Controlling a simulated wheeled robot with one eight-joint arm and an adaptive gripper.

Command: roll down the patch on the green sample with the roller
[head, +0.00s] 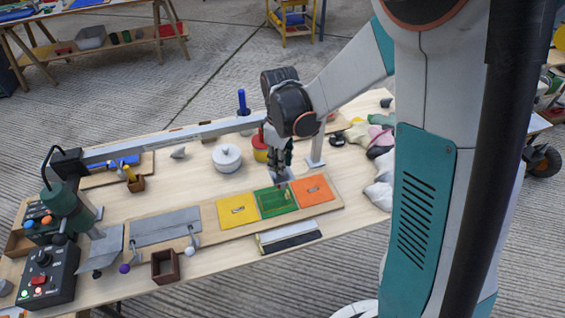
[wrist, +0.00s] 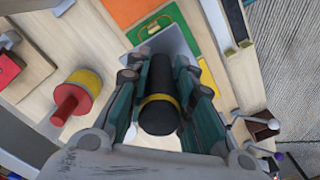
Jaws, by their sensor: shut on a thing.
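The green sample (head: 268,208) lies flat on a board between a yellow sample (head: 237,210) and an orange sample (head: 314,190). It also shows in the wrist view (wrist: 172,12), with a yellowish outline on it that may be the patch. My gripper (head: 279,171) is above the far edge of the green sample. In the wrist view it is shut on a black handle with a yellow band (wrist: 160,100), which I take to be the roller's. A grey flat-looking part shows beyond the handle, over the green sample. Whether it touches the sample is hidden.
A white lidded pot (head: 227,158) and a yellow pot with a red top (head: 260,152) stand behind the samples. Grey plates (head: 165,226) lie to the left. A control box (head: 48,271) stands at the front left. Soft bags (head: 378,195) lie at the right edge.

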